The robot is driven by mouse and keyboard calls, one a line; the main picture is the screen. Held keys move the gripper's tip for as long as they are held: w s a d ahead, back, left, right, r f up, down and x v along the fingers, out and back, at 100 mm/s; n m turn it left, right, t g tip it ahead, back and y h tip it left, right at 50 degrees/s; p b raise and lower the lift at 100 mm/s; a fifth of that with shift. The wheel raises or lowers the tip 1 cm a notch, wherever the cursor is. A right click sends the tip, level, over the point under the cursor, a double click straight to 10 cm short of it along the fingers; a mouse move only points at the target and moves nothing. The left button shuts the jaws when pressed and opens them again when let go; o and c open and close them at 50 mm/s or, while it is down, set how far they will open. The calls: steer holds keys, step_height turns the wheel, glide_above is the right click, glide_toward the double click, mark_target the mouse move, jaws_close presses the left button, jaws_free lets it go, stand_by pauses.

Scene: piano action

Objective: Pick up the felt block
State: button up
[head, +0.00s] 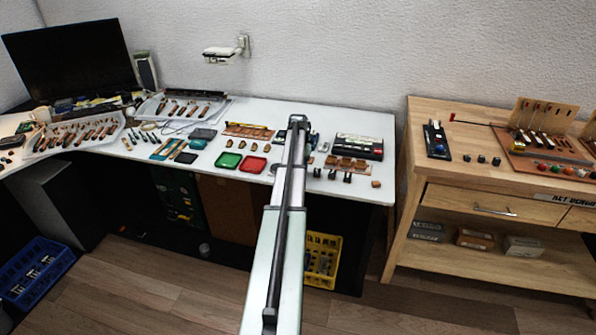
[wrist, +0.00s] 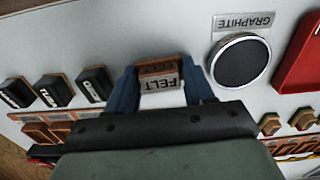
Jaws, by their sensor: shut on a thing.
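The felt block (wrist: 158,68) is a small brown block with a pale label reading FELT. In the wrist view it sits between the two blue fingers of my gripper (wrist: 160,80), which is shut on it. Below it is the white tabletop; I cannot tell whether the block touches it. In the head view my gripper (head: 298,121) is over the white bench (head: 375,118), seen from behind along my arm. The arm hides the felt block there.
Beside the block in the wrist view is a round black graphite disc (wrist: 240,60); a red tray (wrist: 302,62) is further right. Labelled black blocks (wrist: 92,84) stand in a row to the left. Small brown blocks (wrist: 270,124) lie lower right. A wooden workbench (head: 480,180) stands apart on the right.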

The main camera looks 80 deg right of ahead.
steer(key=shift+r, duration=0.1)
step_height(320, 180, up, 10)
steer(key=shift+f, duration=0.1)
stand_by(0.4)
